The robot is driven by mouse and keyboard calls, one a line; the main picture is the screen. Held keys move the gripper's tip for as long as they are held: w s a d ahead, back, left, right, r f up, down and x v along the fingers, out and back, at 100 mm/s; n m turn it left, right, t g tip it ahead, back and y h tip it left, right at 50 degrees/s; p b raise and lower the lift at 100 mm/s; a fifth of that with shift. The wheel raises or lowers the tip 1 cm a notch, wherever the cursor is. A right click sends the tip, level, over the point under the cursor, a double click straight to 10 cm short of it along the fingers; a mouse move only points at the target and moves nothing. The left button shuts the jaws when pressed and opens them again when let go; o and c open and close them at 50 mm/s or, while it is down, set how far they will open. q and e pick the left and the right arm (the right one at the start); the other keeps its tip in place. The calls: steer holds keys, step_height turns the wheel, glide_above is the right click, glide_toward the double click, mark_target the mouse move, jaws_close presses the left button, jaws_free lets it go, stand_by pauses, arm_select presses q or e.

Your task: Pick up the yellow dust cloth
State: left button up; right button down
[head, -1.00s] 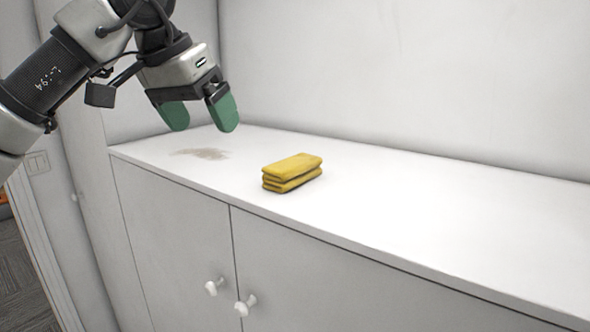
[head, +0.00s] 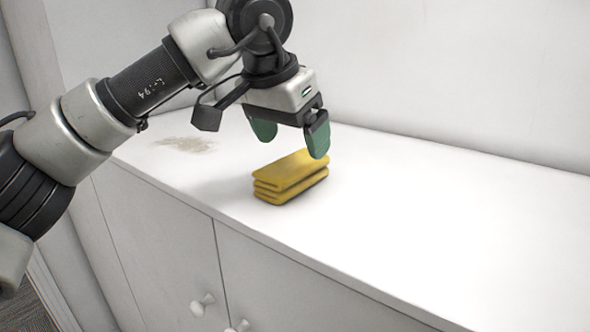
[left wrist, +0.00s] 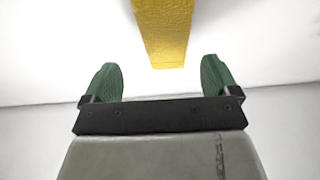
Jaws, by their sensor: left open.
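The yellow dust cloth (head: 290,177) lies folded in a thick stack on the white cabinet top, near its front edge. My left gripper (head: 291,140) is open and empty above the cloth, at its far side in the head view. Its green fingertips are apart and do not appear to touch the cloth. In the left wrist view the cloth (left wrist: 164,30) shows at the top, lined up with the gap between the open fingers (left wrist: 162,78). My right gripper is not in view.
The white cabinet top (head: 430,215) is clear to the right of the cloth. A brownish dusty smudge (head: 185,144) lies on the top to the left. A white wall (head: 450,80) rises behind. Cabinet doors with white knobs (head: 202,304) are below the front edge.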

mark_target(293, 162)
arm_select(q)
steer(key=p+x, duration=0.1)
steer(key=x, duration=0.1)
steer(key=a+p+x, duration=0.1)
steer(key=x, duration=0.1)
steer(key=shift+w+f, duration=0.2)
steer(key=shift+f, duration=0.15)
steer(key=shift+d+f, duration=0.1)
steer(key=shift+f, duration=0.25)
steer(key=shift+w+f, duration=0.1)
steer(key=shift+f, duration=0.15)
steer(key=shift+d, duration=0.15)
steer(key=shift+c, duration=0.7)
steer(key=c, duration=0.9)
steer(key=shift+o, duration=0.2)
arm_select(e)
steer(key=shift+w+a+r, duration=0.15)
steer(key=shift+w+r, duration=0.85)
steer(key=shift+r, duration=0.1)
